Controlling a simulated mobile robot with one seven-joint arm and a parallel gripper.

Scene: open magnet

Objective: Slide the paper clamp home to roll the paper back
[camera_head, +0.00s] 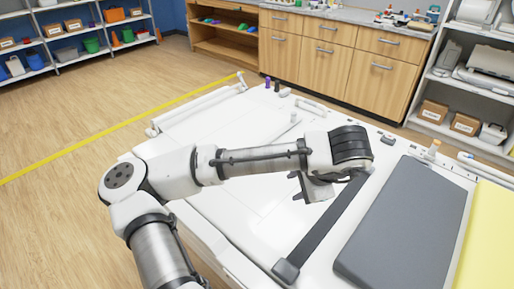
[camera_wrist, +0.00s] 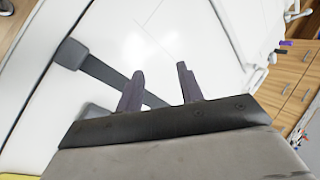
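A long dark bar (camera_head: 325,232) with a thicker grey end block (camera_head: 286,270) lies across the white table top; it looks like the paper clamp, though I cannot be sure. In the wrist view the bar (camera_wrist: 103,70) runs diagonally from its end block (camera_wrist: 70,53) and passes between and behind my fingers. My gripper (camera_head: 299,188) is beside the bar's upper part, partly hidden by my own wrist. In the wrist view its two dark fingers (camera_wrist: 159,76) are apart with nothing held between them. Contact with the bar cannot be told.
A dark grey pad (camera_head: 405,225) lies right of the bar, with a yellow sheet (camera_head: 488,240) beyond it. White rods and small parts (camera_head: 310,104) line the far edge. Wooden cabinets (camera_head: 325,55) stand behind. The white table surface (camera_head: 215,125) left of my arm is mostly clear.

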